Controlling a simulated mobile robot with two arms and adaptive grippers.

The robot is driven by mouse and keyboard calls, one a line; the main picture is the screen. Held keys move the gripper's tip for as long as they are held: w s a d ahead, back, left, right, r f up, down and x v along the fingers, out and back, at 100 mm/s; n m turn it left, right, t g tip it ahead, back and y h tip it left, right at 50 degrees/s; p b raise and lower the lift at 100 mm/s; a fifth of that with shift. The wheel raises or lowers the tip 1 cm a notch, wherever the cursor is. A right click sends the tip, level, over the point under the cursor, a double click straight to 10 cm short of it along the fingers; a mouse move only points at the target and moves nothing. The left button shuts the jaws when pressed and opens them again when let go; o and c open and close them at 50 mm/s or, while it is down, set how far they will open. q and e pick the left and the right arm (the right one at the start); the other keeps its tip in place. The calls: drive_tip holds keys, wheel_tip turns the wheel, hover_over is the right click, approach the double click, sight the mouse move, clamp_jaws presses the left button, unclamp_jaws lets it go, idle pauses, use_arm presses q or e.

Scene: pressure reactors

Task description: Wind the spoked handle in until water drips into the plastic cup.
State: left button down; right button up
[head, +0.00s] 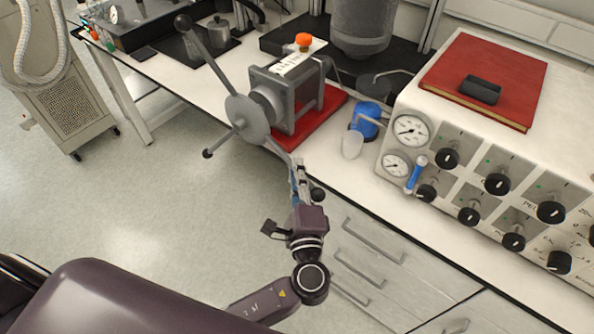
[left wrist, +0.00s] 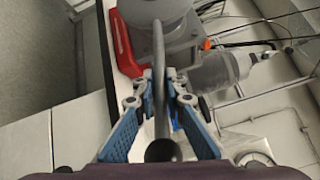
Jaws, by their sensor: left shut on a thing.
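The spoked handle (head: 247,119) is a grey hub with long knobbed spokes, on the front of the grey pump body (head: 293,92). One spoke points up and back, a short one shows at lower left, and one runs down to the right. My left gripper (head: 299,178) is shut on this lower spoke. In the left wrist view, the blue-padded fingers (left wrist: 158,103) are on either side of the spoke (left wrist: 158,70), with its dark knob (left wrist: 163,150) nearer the camera. The translucent plastic cup (head: 352,145) stands upright on the bench; I cannot tell whether it holds water. My right gripper is out of view.
The pump stands on a red base (head: 325,106) at the bench edge. A blue item (head: 367,118) stands behind the cup. The gauge panel (head: 480,165), with a red book (head: 485,78) on top, is at right. Drawers (head: 365,255) lie below; open floor is at left.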

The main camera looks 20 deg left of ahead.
use_arm(q)
wheel_tip(320, 180, down, 6)
drive_tip(key=a+m+t+b, duration=0.2)
drive_tip(key=m+b, duration=0.1)
drive_tip(key=b, duration=0.5)
drive_tip(key=shift+w, duration=0.3)
drive_tip(key=c, duration=2)
unclamp_jaws()
drive_tip(key=shift+o, duration=0.2)
drive_tip(key=v, duration=1.2)
drive_tip(key=shift+f, duration=0.3)
drive_tip(key=shift+w+f, duration=0.15)
